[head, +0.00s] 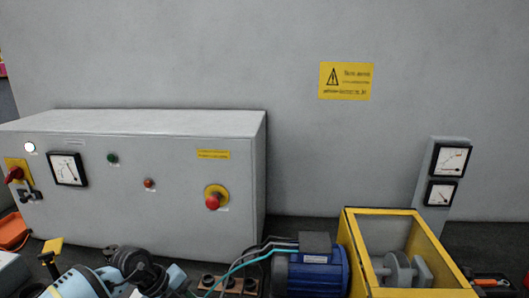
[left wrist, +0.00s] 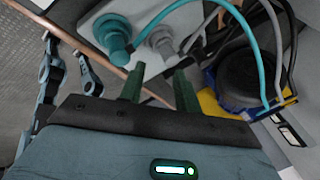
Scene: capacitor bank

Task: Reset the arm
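My left arm (head: 140,268) shows at the bottom left of the head view, in front of the grey control cabinet. Its gripper cannot be made out there. In the left wrist view, the two green fingers of my left gripper (left wrist: 158,85) stand apart with nothing between them. Beyond the fingertips are a teal plug (left wrist: 116,42) and a grey plug (left wrist: 161,40) on a light grey block, apart from the fingers. My right gripper is in neither view.
The cabinet (head: 130,205) carries a red stop button (head: 213,201). A blue motor (head: 312,272) with cables and a yellow-framed box (head: 352,245) stand at the front. A meter post (head: 440,180) stands at right. An orange object (head: 14,230) lies at far left. Loose cables cross the wrist view.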

